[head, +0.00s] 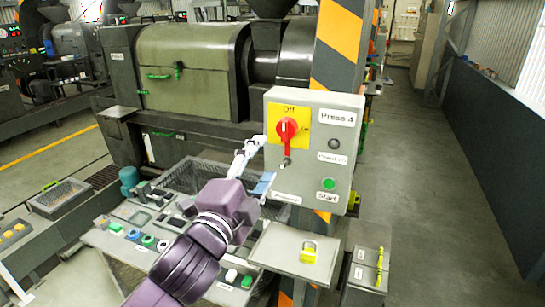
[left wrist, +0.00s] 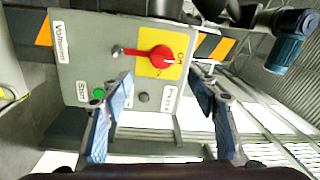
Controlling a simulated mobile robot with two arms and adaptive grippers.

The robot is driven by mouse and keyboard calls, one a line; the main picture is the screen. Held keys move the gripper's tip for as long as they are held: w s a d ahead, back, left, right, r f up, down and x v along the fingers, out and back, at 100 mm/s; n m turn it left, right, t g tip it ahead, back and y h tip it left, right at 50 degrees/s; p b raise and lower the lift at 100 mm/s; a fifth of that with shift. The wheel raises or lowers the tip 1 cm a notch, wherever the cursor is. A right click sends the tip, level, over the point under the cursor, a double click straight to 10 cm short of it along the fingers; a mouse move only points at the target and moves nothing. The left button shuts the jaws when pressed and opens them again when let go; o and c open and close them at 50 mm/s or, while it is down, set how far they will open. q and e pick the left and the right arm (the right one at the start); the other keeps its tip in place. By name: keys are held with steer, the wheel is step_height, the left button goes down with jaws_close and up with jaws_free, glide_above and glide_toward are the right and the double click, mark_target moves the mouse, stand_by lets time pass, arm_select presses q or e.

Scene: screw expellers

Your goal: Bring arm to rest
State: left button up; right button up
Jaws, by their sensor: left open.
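My left gripper (head: 262,163) is open and empty, with its purple arm reaching up from the bottom of the head view. Its fingers are near the left edge of the grey Press 4 control box (head: 345,105). In the left wrist view the two blue-padded fingers (left wrist: 162,78) are spread wide, with the box face beyond them. I cannot tell whether a finger touches the box. My right gripper is not in view.
The box stands against a striped post (head: 337,45). A green-grey press (head: 190,62) is behind. A shelf with a yellow padlock (head: 308,252) juts out below the box. The right aisle floor is clear.

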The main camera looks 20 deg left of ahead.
arm_select(q)
steer(key=s+a+f+n+g+y, duration=0.1)
steer(key=s+f+n+g, duration=0.3)
steer(key=f, duration=0.8)
steer(key=s+f+n+g, duration=0.4)
steer(key=f, duration=0.9)
steer(key=s+d+f+n+g, duration=0.1)
steer(key=s+f+n+g, duration=0.25)
steer(key=s+f, duration=0.6)
steer(key=s+f+n+g, duration=0.35)
steer(key=s+f, duration=0.35)
steer(key=s, duration=0.5)
step_height(320, 180, down, 29)
steer(key=s+m+g+b, duration=0.1)
steer(key=s+g+b, duration=0.1)
steer(key=s+a+f+b, duration=0.1)
steer(key=s+a+f, duration=0.2)
steer(key=s+f, duration=1.3)
steer(key=shift+g, duration=0.4)
